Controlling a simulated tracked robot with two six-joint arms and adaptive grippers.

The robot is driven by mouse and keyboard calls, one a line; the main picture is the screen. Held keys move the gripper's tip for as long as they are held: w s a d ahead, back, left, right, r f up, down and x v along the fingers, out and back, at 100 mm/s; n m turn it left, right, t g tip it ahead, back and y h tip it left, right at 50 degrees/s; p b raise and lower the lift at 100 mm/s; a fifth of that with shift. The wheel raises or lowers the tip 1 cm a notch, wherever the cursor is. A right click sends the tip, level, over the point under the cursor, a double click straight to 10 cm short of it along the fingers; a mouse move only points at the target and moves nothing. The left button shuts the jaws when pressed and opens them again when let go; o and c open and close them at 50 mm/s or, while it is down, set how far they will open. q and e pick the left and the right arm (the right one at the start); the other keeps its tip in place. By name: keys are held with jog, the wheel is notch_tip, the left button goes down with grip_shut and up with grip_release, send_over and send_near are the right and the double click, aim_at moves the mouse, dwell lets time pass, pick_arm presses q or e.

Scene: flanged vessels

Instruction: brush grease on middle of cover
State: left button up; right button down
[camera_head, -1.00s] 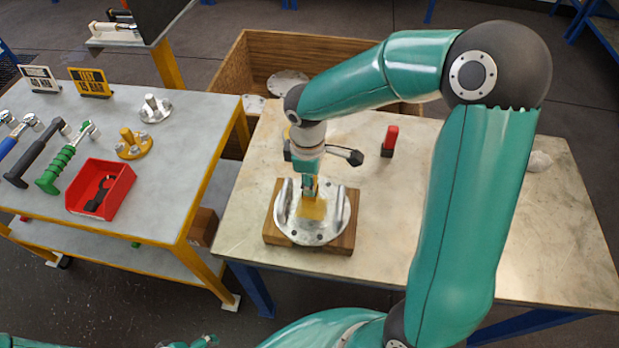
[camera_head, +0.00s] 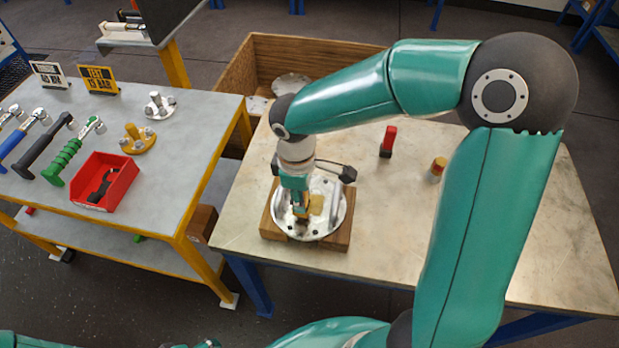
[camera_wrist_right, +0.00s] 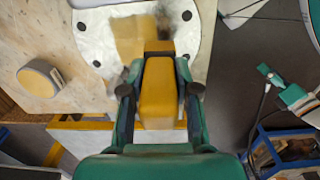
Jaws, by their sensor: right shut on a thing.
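The cover (camera_head: 334,222) is a round bare-metal disc with bolt holes, lying on a wooden block (camera_head: 341,238) on the right-hand table. A yellow-brown grease patch (camera_head: 317,204) lies near its middle and also shows in the wrist view (camera_wrist_right: 130,35). My right gripper (camera_head: 299,200) is above the cover, left of the patch.
A red-and-black item (camera_head: 388,142) and an orange-topped pot (camera_head: 437,168) stand on the table. A wooden crate (camera_head: 238,75) is behind. The left table holds a red bin (camera_head: 120,188) and several wrenches.

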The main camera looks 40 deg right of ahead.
jog(key=shift+r+p, duration=2.2)
jog(key=shift+r, duration=0.8)
jog(key=shift+f, duration=0.1)
